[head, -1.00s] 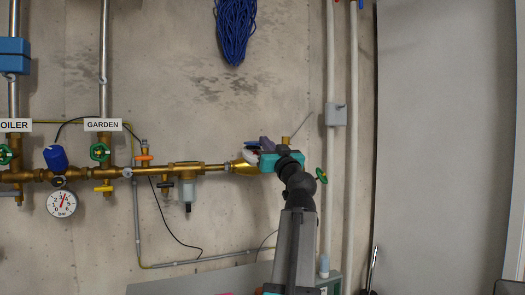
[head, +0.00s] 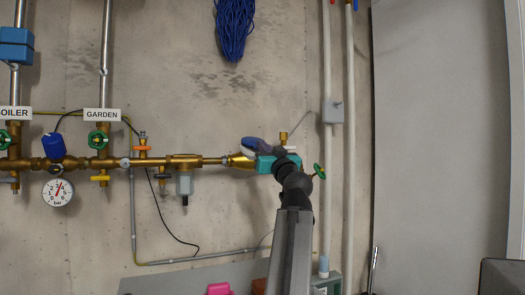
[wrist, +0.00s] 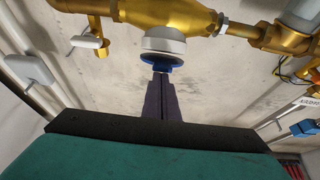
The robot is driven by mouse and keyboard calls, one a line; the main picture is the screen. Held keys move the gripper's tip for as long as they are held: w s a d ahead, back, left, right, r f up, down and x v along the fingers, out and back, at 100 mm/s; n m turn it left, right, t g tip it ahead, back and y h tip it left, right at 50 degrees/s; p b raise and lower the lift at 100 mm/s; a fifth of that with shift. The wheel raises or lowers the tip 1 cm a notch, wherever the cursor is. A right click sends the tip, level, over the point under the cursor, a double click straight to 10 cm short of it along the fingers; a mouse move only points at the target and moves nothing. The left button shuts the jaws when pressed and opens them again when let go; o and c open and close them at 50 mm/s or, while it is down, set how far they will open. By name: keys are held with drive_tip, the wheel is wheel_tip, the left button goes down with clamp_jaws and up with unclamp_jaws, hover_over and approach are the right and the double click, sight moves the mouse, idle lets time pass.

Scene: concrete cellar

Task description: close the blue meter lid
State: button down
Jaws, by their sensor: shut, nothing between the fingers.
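The brass water meter (head: 241,162) sits in the pipe run; its white collar shows in the wrist view (wrist: 165,42). The blue lid (wrist: 162,62) is at the collar's face, just past my fingertips; in the head view a blue rounded shape (head: 253,144) lies over the white part. I cannot tell whether the lid is flush. My gripper (wrist: 162,78) is shut and empty, its dark purple fingers pointing at the lid. They look close to or touching it; the contact is unclear. In the head view my teal wrist partly hides the meter's right side.
A filter (head: 184,183) hangs from the pipe left of the meter. A green-handled valve (head: 319,171) and a grey box (head: 333,112) are to the right. A pink object (head: 219,289) lies below on a grey surface.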

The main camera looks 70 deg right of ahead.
drive_tip(key=shift+w+d+f+b, duration=0.1)
drive_tip(key=shift+d+f+b, duration=0.05)
drive_tip(key=shift+f+b, duration=0.35)
drive_tip(key=shift+r, duration=0.1)
drive_tip(key=f+p+v, duration=0.1)
drive_tip(key=p+v, duration=0.2)
drive_tip(key=v, duration=0.6)
drive_tip(key=shift+f, duration=0.25)
idle(0.7)
drive_tip(key=shift+r, duration=0.1)
idle(0.4)
